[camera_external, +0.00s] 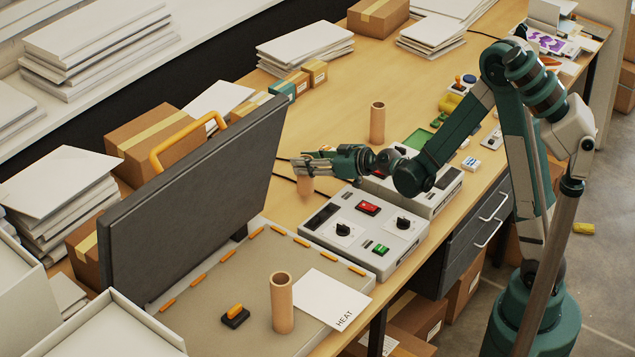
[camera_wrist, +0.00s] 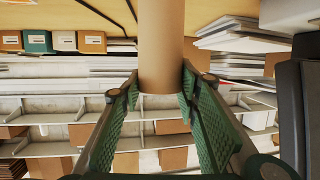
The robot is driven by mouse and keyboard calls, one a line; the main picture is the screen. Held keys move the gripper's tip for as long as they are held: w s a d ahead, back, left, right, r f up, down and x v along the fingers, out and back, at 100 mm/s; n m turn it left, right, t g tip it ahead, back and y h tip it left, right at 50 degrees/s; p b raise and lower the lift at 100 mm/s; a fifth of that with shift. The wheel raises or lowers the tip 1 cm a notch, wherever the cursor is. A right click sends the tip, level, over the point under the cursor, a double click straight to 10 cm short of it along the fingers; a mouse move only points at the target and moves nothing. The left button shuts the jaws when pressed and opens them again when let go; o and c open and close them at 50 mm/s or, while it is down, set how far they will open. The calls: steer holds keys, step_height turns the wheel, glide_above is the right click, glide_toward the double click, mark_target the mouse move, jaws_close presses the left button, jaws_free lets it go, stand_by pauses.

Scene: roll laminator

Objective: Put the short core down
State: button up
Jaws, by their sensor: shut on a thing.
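The short core (camera_external: 306,187), a brown cardboard tube, is upright in my gripper (camera_external: 308,166), just beyond the grey control box. Its lower end is at or close above the tabletop; I cannot tell if it touches. In the wrist view the core (camera_wrist: 161,40) stands between the two green-padded fingers of my gripper (camera_wrist: 160,88), which are shut on it. Its top is mostly hidden by my gripper in the external view. Two other brown cores stand upright: one (camera_external: 377,124) farther back on the table, one (camera_external: 282,303) at the front on the laminator bed.
The grey control box (camera_external: 365,232) with knobs and red and green switches is just in front of my gripper. The raised dark laminator lid (camera_external: 200,190) is to the left. A HEAT card (camera_external: 331,298) lies at the front. Bare tabletop (camera_external: 335,105) lies behind.

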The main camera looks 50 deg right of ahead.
steer(key=s+a+r+n+y+p, duration=0.1)
steer(key=s+a+r+p, duration=0.3)
steer(key=a, duration=0.6)
steer(key=s+a+r+n+g+y+p, duration=0.1)
steer(key=s+a+r+y+p, duration=0.25)
steer(key=a, duration=0.55)
steer(key=s+a+r+n+h+p, duration=0.1)
steer(key=s+a+r+p, duration=0.35)
steer(key=a, duration=0.55)
steer(key=s+a+r+n+g+y, duration=0.1)
steer(key=s+a+r, duration=0.15)
steer(key=a, duration=0.85)
steer(key=s+a+r+n+y, duration=0.15)
steer(key=s+a, duration=0.25)
steer(key=a, duration=0.6)
steer(key=s+a+r+g, duration=0.1)
steer(key=s+a+r, duration=0.2)
steer(key=a, duration=0.8)
steer(key=a+f+b, duration=0.6)
steer(key=a, duration=0.5)
steer(key=shift+w+b, duration=0.3)
